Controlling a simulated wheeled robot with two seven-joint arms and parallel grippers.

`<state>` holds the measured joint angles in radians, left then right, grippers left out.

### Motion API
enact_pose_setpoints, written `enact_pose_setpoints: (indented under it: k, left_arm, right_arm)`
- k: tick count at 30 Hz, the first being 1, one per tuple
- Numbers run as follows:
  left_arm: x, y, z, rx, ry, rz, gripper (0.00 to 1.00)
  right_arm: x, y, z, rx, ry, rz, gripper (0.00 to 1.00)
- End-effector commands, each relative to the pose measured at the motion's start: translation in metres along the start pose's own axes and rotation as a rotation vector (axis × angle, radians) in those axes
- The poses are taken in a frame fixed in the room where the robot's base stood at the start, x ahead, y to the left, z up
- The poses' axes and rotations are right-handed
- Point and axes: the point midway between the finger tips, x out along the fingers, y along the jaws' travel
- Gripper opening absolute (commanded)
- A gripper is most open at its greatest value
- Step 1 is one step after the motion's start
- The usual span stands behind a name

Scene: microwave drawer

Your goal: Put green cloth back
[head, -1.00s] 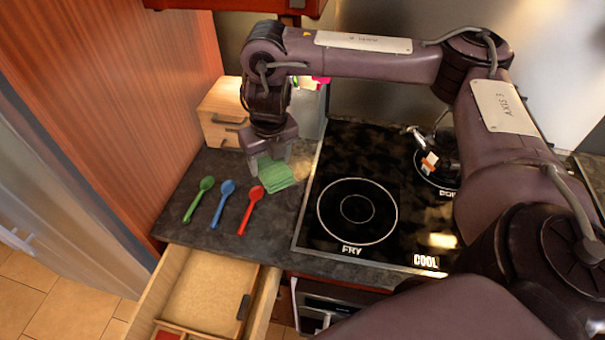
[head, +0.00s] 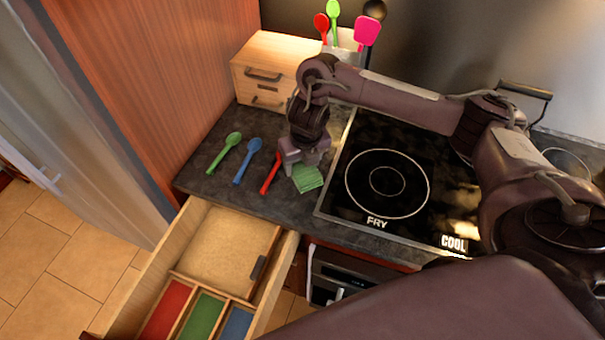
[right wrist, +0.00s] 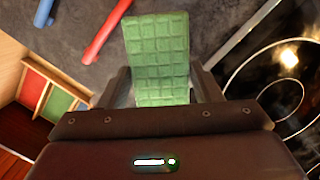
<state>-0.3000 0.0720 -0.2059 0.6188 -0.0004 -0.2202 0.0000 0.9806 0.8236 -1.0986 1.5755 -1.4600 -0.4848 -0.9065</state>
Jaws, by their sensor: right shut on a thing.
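The green cloth (head: 307,179) is a folded, checked square. My right gripper (head: 304,162) is shut on it above the counter, right of the red spoon and close to the stove's left edge. In the right wrist view the cloth (right wrist: 157,50) sticks out between the two fingers. Whether its lower edge touches the counter, I cannot tell. An open wooden drawer (head: 283,258) stands below the counter's front edge. It has an empty large compartment and smaller compartments with red, green (head: 203,316) and blue floors. My left gripper is not in view.
A green spoon (head: 224,152), a blue spoon (head: 248,161) and a red spoon (head: 270,178) lie on the dark counter. The stove (head: 420,190) is on the right. A small wooden chest (head: 275,70) and a utensil holder stand behind.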

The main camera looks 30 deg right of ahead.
Motion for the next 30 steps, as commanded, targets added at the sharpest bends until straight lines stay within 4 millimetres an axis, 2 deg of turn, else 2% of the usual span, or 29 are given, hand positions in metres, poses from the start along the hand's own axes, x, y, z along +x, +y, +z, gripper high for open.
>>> enact_pose_setpoints:
  k: [4, 7, 23, 24, 28, 30]
  left_arm:
    - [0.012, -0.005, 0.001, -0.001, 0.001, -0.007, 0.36]
    - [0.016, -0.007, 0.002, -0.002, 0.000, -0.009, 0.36]
    - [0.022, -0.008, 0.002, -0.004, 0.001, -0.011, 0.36]
    - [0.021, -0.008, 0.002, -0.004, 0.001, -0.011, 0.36]
    - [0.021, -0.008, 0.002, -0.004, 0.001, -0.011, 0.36]
    - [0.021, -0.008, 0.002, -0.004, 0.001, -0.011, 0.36]
  right_arm:
    - [0.024, 0.001, -0.005, 0.001, 0.005, 0.003, 0.40]
    - [0.035, 0.001, -0.007, 0.001, 0.004, 0.002, 0.40]
    - [0.044, 0.000, -0.007, 0.000, 0.001, 0.000, 0.40]
    - [0.043, 0.000, -0.007, 0.000, 0.000, 0.000, 0.61]
    - [0.043, 0.000, -0.007, 0.000, 0.001, 0.000, 0.78]
    - [0.043, 0.000, -0.007, 0.000, 0.001, 0.000, 0.80]
